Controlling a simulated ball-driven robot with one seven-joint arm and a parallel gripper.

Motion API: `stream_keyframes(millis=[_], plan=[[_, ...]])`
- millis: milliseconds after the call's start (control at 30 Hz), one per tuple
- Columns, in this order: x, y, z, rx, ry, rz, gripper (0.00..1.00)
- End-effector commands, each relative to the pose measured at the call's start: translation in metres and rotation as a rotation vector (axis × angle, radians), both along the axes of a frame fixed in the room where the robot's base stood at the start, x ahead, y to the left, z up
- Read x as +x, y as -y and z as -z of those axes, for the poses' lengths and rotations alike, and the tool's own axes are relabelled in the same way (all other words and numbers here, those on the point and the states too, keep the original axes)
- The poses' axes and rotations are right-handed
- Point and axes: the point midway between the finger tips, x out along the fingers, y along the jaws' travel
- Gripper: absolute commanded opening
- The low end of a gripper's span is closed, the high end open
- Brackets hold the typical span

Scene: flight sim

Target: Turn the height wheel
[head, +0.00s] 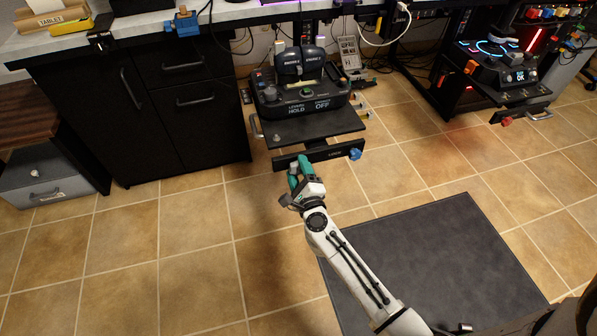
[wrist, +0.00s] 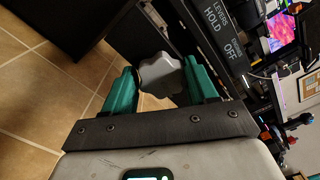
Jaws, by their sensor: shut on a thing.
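A grey lobed wheel (wrist: 158,76), seemingly the height wheel, sits between the green fingers of my gripper (wrist: 160,68) in the wrist view. My gripper is shut on it, with one finger at each side. In the head view my gripper (head: 299,170) is at the left part of a black bar (head: 335,152) below the throttle console's shelf. There the wheel is mostly hidden by the fingers. A blue knob (head: 355,154) sits at the bar's right end, apart from my gripper.
The throttle console (head: 300,98) stands above a black shelf (head: 310,127). A black cabinet (head: 150,110) is to the left. Another control panel (head: 500,70) is at the right. A dark mat (head: 430,250) lies on the tiled floor. The floor left of my arm is clear.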

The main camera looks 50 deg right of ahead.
Motion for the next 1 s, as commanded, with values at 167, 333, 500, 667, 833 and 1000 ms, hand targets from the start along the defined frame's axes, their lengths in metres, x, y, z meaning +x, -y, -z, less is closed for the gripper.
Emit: stream_keyframes(millis=[167,333,500,667,833,1000], plan=[[-0.0074,0.0009,0.018,0.113,0.042,0.005,0.26],[-0.0073,0.0009,0.0178,0.177,0.085,0.005,0.24],[-0.0073,0.0008,0.0179,0.212,0.108,0.005,0.24],[-0.0072,0.0006,0.0178,0.224,0.117,0.005,0.24],[-0.0071,0.0005,0.0178,0.226,0.118,0.004,0.24],[-0.007,0.0003,0.0178,0.225,0.117,0.003,0.25]])
